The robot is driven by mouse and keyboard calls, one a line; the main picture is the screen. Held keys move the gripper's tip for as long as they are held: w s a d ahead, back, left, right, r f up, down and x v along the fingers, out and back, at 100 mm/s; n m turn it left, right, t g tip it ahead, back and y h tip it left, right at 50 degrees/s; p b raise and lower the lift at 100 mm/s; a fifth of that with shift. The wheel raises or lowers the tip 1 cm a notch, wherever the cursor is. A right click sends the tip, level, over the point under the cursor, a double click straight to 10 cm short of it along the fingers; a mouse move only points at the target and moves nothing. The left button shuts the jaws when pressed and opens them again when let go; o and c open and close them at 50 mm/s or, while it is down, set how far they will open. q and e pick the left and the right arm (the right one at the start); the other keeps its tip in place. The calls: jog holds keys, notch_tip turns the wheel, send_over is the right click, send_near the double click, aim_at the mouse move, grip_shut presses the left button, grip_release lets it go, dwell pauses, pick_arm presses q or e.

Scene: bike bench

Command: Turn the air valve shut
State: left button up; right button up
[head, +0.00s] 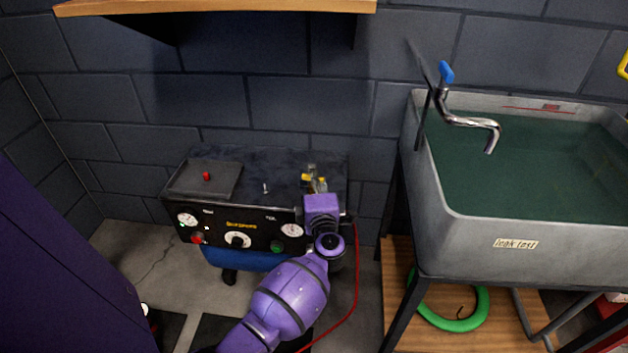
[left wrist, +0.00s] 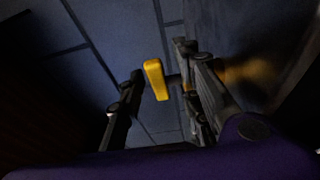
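The air valve's yellow handle (left wrist: 157,80) shows in the left wrist view, with a short dark stem on its right side. My left gripper (left wrist: 160,64) is open, with one finger on each side of the handle. The handle is closer to the right finger; I cannot tell whether they touch. In the head view my left gripper (head: 316,184) is over the right end of the compressor (head: 265,160), close to the yellow of the valve (head: 307,179). The fingers and valve are small and partly hidden there. My right gripper is not in view.
The compressor's front panel has gauges (head: 187,219) and a knob (head: 237,240). A red hose (head: 356,275) hangs at its right. A grey sink (head: 470,245) of water with a tap (head: 470,122) stands to the right. A wooden shelf (head: 215,7) overhangs above.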

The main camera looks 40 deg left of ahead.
pick_arm(q)
jog(key=shift+w+a, duration=0.2)
jog(key=shift+r, duration=0.1)
jog(key=shift+c, duration=0.4)
grip_shut()
